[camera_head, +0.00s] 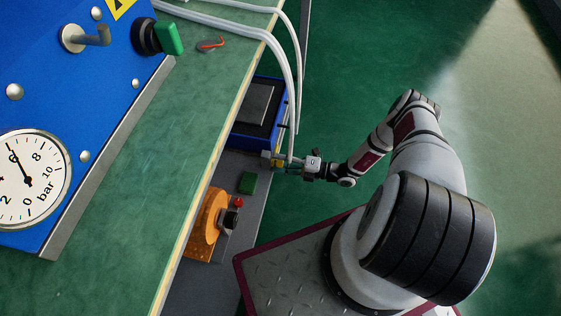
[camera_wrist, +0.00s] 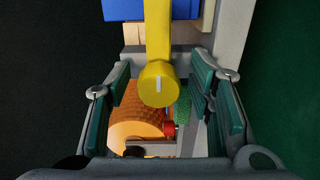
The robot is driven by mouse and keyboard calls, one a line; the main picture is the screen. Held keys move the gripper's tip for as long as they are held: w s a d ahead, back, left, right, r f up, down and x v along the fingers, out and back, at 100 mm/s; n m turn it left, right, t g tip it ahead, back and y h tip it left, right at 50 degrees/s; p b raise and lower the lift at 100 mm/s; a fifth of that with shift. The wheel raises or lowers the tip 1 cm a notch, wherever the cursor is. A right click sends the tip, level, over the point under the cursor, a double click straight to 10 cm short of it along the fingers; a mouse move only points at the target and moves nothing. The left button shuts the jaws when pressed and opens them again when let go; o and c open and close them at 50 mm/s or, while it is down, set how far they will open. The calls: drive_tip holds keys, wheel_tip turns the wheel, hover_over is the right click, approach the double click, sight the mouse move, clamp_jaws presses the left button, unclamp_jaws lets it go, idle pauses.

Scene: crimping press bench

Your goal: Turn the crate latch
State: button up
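The crate latch (camera_wrist: 158,82) is a yellow bar with a round knob end and a white mark line, in the middle of the wrist view. The blue crate (camera_head: 240,141) stands on the lower shelf in the head view; its blue side (camera_wrist: 150,9) shows at the top of the wrist view. My gripper (camera_head: 272,160) is at the crate's near end. In the wrist view its green-padded fingers are spread, one on each side of the latch knob, with gaps on both sides. The latch is mostly hidden by my gripper in the head view.
An orange spool (camera_head: 208,222), a green block (camera_head: 248,183) and a red-topped part (camera_head: 238,202) sit on the grey shelf. The green bench top (camera_head: 190,110) overhangs on the left. White hoses (camera_head: 294,85) hang beside the crate and my gripper. Open floor lies to the right.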

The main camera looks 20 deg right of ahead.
drive_tip(key=v, duration=1.2)
idle(0.6)
